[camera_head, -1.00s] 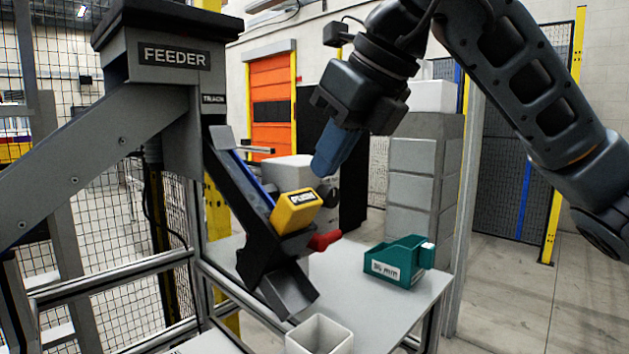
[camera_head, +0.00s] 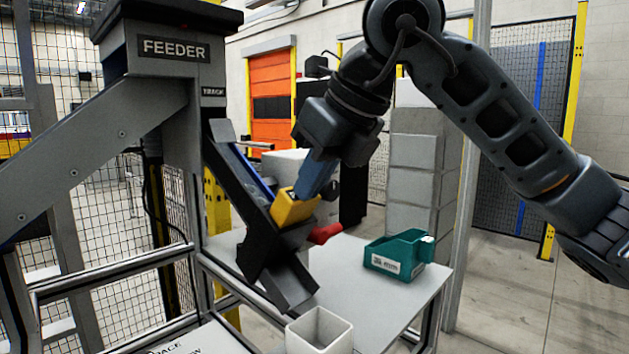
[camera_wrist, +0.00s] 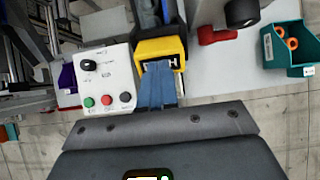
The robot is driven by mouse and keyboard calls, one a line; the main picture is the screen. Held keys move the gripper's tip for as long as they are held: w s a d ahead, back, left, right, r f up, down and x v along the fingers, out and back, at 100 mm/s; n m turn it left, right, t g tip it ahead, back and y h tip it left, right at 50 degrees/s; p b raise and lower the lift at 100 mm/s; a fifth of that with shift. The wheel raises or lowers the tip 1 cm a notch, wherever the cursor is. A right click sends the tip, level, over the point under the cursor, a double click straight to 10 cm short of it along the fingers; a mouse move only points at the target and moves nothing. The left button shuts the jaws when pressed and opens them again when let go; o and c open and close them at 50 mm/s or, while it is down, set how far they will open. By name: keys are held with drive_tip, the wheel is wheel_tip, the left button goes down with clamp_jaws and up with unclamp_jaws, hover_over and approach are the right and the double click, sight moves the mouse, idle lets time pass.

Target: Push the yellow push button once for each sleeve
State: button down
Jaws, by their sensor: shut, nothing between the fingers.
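The yellow push button (camera_head: 295,207) sits on the sloping dark track of the feeder (camera_head: 176,48). In the wrist view the yellow button block (camera_wrist: 160,50) lies straight ahead of my fingers, with part of its label covered. My gripper (camera_head: 306,192) is shut and empty, its blue fingertips at the face of the yellow block. The fingertips also show in the wrist view (camera_wrist: 158,66). They look to be touching the block or very near it; I cannot tell whether it is pressed in. In the wrist view, orange ring-like sleeves (camera_wrist: 286,37) lie in the teal bin (camera_wrist: 270,50).
The teal bin (camera_head: 374,263) stands on the white table (camera_head: 350,300), right of the track. An open white container (camera_head: 318,335) sits below the track's chute. A red handle (camera_head: 325,234) sticks out beside the button. A control box (camera_wrist: 106,85) with a knob and coloured buttons stands left.

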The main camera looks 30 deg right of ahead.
drive_tip(key=shift+b+x, duration=0.8)
drive_tip(key=shift+x, duration=0.2)
drive_tip(key=shift+d+r, duration=0.1)
drive_tip(key=shift+r, duration=0.05)
